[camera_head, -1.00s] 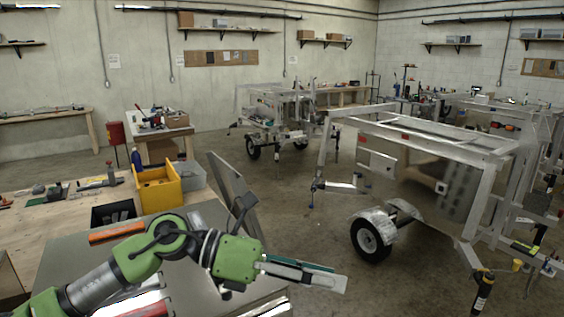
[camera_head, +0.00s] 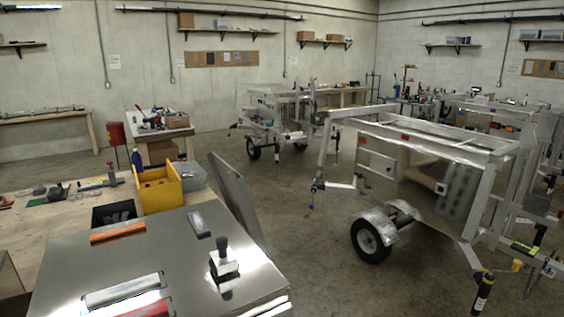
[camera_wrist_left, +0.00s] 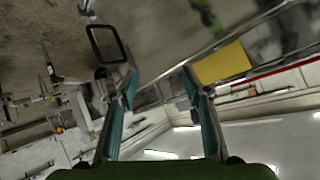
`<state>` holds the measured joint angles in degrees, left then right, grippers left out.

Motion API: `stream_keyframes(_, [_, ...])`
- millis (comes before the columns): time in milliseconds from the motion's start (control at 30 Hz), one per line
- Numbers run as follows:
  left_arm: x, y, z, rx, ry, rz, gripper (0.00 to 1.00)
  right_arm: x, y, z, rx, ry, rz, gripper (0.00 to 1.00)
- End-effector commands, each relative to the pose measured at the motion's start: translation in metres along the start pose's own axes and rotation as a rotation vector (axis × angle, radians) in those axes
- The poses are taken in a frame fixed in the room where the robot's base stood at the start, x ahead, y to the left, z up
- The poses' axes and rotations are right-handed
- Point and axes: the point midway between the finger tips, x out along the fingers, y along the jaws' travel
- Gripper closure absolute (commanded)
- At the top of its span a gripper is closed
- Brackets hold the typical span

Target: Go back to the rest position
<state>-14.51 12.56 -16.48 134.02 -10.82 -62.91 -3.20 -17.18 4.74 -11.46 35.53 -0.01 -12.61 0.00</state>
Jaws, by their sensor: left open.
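My left gripper (camera_wrist_left: 160,82) shows in the left wrist view with its two teal-lined fingers apart and nothing between them. Beyond it that view is tilted, with the room, trailers and wall lights at odd angles. My left arm is out of the head view. My right gripper is in neither view.
A metal-topped table (camera_head: 150,255) at the front bears an orange-handled tool (camera_head: 118,233), a black-handled tool (camera_head: 222,262) and a small dark block (camera_head: 199,224). A yellow bin (camera_head: 158,190) stands on the wooden bench behind. An aluminium trailer (camera_head: 440,143) stands right; open floor lies between.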

Motion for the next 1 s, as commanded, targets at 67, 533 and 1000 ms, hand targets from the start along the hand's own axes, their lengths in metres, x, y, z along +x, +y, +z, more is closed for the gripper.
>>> stream_keyframes(67, [-0.015, 0.012, 0.049, -0.072, -0.144, 0.042, 0.56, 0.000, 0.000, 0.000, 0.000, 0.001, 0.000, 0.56])
stream_keyframes(533, [-0.098, 0.068, 0.210, -0.284, -0.665, 0.192, 0.56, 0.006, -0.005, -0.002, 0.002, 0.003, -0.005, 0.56])
stream_keyframes(1000, [0.018, 0.136, 0.354, -0.269, -0.721, 0.214, 0.56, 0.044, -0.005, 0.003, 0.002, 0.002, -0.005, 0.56])
